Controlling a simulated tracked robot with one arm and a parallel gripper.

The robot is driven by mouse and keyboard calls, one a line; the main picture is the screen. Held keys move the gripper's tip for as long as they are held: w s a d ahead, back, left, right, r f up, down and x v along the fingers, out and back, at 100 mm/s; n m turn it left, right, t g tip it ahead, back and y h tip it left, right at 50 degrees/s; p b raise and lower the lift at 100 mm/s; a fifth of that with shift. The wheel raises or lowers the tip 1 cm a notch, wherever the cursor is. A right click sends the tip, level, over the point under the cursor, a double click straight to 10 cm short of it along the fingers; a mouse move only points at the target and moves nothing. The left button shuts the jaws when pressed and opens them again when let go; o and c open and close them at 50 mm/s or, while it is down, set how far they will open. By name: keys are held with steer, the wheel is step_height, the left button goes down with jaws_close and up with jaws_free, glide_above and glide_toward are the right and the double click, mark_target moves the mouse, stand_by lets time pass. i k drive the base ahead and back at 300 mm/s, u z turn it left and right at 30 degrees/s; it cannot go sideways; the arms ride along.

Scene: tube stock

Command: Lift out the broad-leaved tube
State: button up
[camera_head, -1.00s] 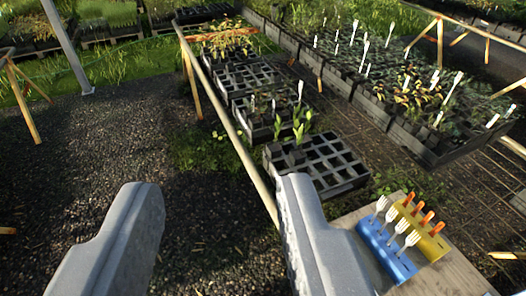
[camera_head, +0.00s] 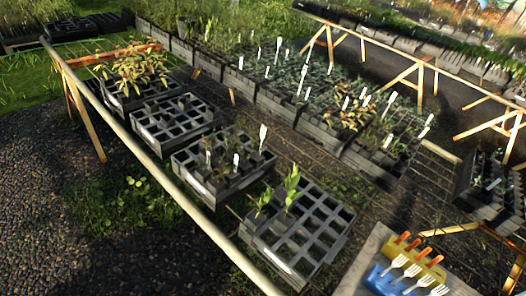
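A plant with broad, bright green upright leaves (camera_head: 291,187) stands in the nearest black crate (camera_head: 331,239), towards its back left. A second, smaller green shoot (camera_head: 263,198) stands just left of it in the same crate. The tubes under both are mostly hidden among the crate's cells, and I cannot tell their outlines well. Most other cells of this crate look empty. My gripper is not in view.
More crates stand behind: one with white labels (camera_head: 184,178), one mostly empty (camera_head: 150,133), one with yellowish plants (camera_head: 112,100). A wooden rail (camera_head: 150,160) runs along the left. Front right, a board (camera_head: 361,272) bears yellow (camera_head: 437,274) and blue holders with forks.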

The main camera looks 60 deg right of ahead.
mark_target(284, 220)
steer(key=z, duration=0.5)
steer(key=i, duration=0.95)
steer(key=z, duration=0.7)
